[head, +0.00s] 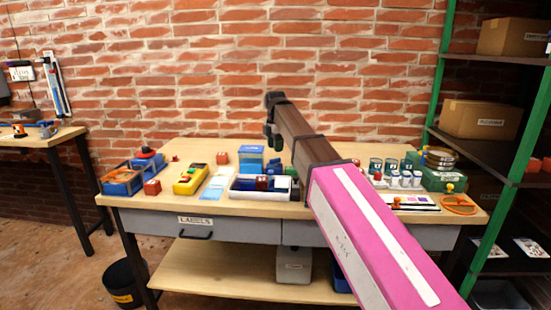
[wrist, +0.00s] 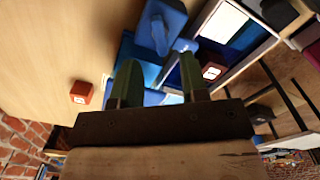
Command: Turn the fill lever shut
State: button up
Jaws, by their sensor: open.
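My gripper (wrist: 158,65) is open, its two greenish fingers apart and nothing seen held between them. In the head view my gripper (head: 269,134) hangs over the back middle of the workbench. In the wrist view a blue fixture (wrist: 162,28) with a rounded raised part lies just beyond the fingertips. A small light-blue piece shows by the right fingertip; I cannot tell whether they touch. I cannot tell for sure which part is the fill lever, or its angle. A blue box (head: 251,158) stands on the bench below and left of my gripper in the head view.
The workbench (head: 350,152) holds a white-rimmed tray (head: 243,194), a yellow device (head: 190,180), a red block (head: 152,187) and several white cups at right. A red block (wrist: 81,91) also shows in the wrist view. A brick wall stands behind, a green-framed shelf (head: 440,90) at right.

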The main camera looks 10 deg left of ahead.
aim_at(275, 162)
jog(key=shift+f, duration=2.7)
grip_shut()
